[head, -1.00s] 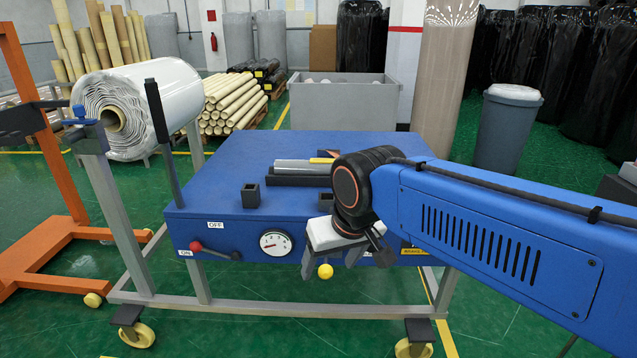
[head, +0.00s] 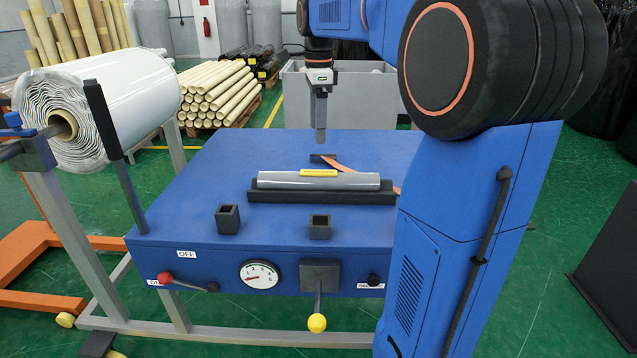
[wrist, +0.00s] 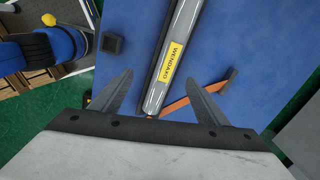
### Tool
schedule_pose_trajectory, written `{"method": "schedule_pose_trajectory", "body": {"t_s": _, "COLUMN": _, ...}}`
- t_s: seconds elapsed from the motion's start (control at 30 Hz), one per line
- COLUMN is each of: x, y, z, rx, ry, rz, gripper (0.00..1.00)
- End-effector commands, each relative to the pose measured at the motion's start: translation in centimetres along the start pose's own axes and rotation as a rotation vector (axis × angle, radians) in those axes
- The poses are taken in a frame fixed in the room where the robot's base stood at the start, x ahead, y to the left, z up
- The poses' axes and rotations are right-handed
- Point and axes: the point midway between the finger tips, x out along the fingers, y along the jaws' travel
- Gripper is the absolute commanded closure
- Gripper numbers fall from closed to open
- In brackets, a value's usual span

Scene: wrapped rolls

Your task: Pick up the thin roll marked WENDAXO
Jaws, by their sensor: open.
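The thin roll (head: 285,181) is a grey, shiny cylinder with a yellow label (head: 318,173). It lies lengthwise in a black holder (head: 330,197) on the blue table. In the wrist view the roll (wrist: 154,98) runs up the picture, and its label (wrist: 172,59) appears to read WENDAXO. My gripper (head: 320,138) points down above the table, behind the roll in the head view, and is apart from it. In the wrist view my gripper (wrist: 158,76) is open and empty, with the roll showing between its spread fingers.
An orange strip with a black end (head: 352,168) lies behind the roll. Two black square sockets (head: 228,219) stand in front of it. A large white roll (head: 125,98) hangs at the left. A grey bin (head: 365,97) stands behind the blue table (head: 210,170).

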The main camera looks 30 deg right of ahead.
Motion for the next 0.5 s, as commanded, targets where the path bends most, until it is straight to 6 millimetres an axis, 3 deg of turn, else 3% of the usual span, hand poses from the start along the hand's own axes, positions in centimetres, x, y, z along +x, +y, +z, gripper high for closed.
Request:
{"method": "schedule_pose_trajectory", "body": {"t_s": 0.1, "x": -0.2, "y": -2.0, "z": -0.7, "rx": 0.114, "ry": 0.004, "rz": 0.021, "gripper": 0.32}}
{"method": "schedule_pose_trajectory", "body": {"t_s": 0.27, "x": 0.0, "y": -3.0, "z": -0.9, "rx": 0.180, "ry": 0.007, "rz": 0.033, "gripper": 0.32}}
{"method": "schedule_pose_trajectory", "body": {"t_s": 0.5, "x": 3.5, "y": -2.9, "z": -1.0, "rx": 0.186, "ry": 0.008, "rz": 0.036, "gripper": 0.32}}
